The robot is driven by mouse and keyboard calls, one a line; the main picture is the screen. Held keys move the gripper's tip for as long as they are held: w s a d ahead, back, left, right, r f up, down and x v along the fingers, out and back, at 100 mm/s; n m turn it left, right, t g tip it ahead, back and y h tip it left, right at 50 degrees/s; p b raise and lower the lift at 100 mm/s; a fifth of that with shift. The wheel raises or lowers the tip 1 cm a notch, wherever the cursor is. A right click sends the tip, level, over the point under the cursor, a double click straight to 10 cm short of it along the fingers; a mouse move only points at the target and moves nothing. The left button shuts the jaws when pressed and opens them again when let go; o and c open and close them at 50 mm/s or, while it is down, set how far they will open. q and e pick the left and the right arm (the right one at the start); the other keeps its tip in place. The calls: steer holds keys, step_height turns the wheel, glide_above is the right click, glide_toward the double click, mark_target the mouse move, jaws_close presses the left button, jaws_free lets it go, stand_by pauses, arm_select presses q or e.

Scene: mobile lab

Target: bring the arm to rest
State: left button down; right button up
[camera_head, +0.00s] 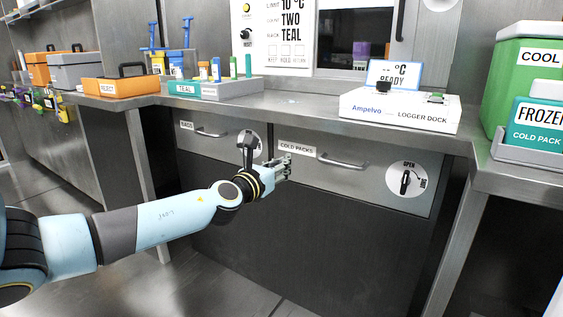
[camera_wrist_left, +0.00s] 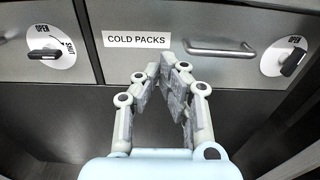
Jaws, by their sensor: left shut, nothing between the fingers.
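My left arm reaches in from the left in the head view. Its gripper (camera_head: 287,168) is in front of the closed drawer (camera_head: 350,185) labelled COLD PACKS, near that label. In the left wrist view the gripper (camera_wrist_left: 177,68) has its fingertips together with nothing between them, just below and right of the COLD PACKS label (camera_wrist_left: 137,40). The drawer handle (camera_wrist_left: 218,47) is to the right of the fingertips, and no grip on it shows. My right gripper is not in view.
Round OPEN/SHUT latches sit at the drawer's right (camera_head: 407,180) and on the neighbouring drawer (camera_head: 205,142). On the counter above are a teal tray (camera_head: 215,90), an orange REJECT box (camera_head: 118,88) and a white logger dock (camera_head: 400,109). A green COOL box (camera_head: 525,80) stands at right.

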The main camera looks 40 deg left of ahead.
arm_select(q)
steer(key=shift+s+d, duration=0.1)
steer(key=shift+s, duration=0.25)
steer(key=shift+f, duration=0.1)
